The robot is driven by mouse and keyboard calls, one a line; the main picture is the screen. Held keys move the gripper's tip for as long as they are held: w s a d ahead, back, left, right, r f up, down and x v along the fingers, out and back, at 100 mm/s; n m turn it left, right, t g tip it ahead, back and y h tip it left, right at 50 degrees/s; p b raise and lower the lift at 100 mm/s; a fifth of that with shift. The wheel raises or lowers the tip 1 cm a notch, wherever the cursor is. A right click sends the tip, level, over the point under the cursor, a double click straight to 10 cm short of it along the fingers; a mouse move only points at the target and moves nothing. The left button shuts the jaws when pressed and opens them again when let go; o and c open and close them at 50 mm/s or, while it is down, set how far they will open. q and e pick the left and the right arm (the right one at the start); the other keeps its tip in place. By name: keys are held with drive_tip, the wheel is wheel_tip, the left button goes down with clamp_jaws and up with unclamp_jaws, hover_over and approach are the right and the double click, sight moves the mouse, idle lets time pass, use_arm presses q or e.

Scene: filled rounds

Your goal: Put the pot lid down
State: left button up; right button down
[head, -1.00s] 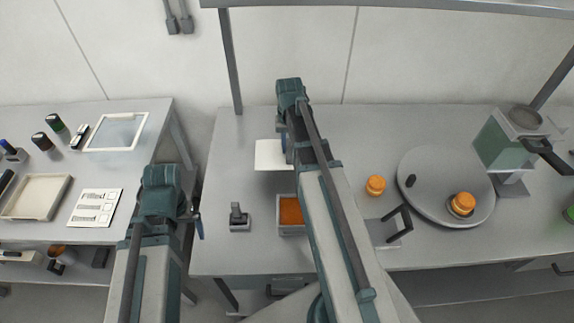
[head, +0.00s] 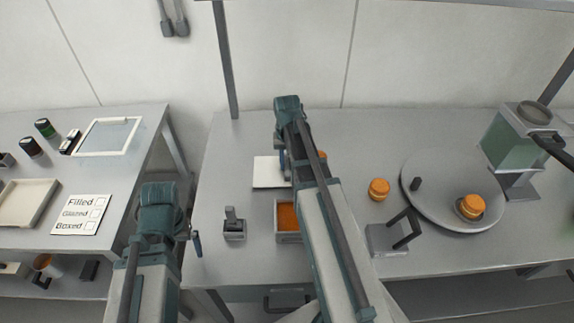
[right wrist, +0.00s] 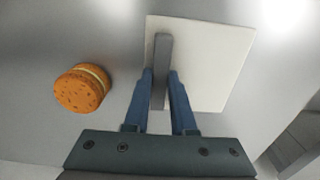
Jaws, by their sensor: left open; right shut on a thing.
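The pot lid (head: 268,174) is a flat white square with a grey upright bar handle. It is at or just above the table behind the square pot; I cannot tell if it touches. My right gripper (head: 283,165) is shut on the handle, and the right wrist view shows both blue fingers (right wrist: 160,92) on either side of it, with the white plate (right wrist: 212,65) beyond. The open pot (head: 288,217) with orange filling stands in front of the lid, partly hidden by my right arm. My left gripper (head: 197,238) is open and empty near the table's left edge.
An orange filled round (right wrist: 83,88) lies left of the lid in the right wrist view. Another round (head: 379,189) lies right of my arm. A grey turntable (head: 440,213) carries a round (head: 470,207). A small grey tool (head: 234,227) stands left of the pot.

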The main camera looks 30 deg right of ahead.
use_arm(q)
drive_tip(key=shift+f, duration=0.2)
use_arm(e)
drive_tip(key=shift+f, duration=0.25)
drive_tip(key=c, duration=0.7)
unclamp_jaws()
drive_tip(key=shift+r, duration=0.1)
drive_tip(key=shift+c, duration=0.2)
use_arm(q)
drive_tip(key=shift+r, duration=0.2)
use_arm(e)
drive_tip(key=shift+r, duration=0.15)
use_arm(q)
wheel_tip(320, 180, up, 12)
drive_tip(key=p, duration=1.2)
use_arm(e)
wheel_tip(320, 180, up, 12)
drive_tip(key=s+a+n, duration=0.4)
drive_tip(key=s+a, duration=0.3)
drive_tip(key=a, duration=0.6)
drive_tip(key=s+a+n+h, duration=0.1)
drive_tip(key=s+a+n, duration=0.4)
drive_tip(key=a, duration=0.8)
drive_tip(key=s, duration=0.2)
drive_tip(key=shift+s+a, duration=0.3)
drive_tip(key=shift+a, duration=0.1)
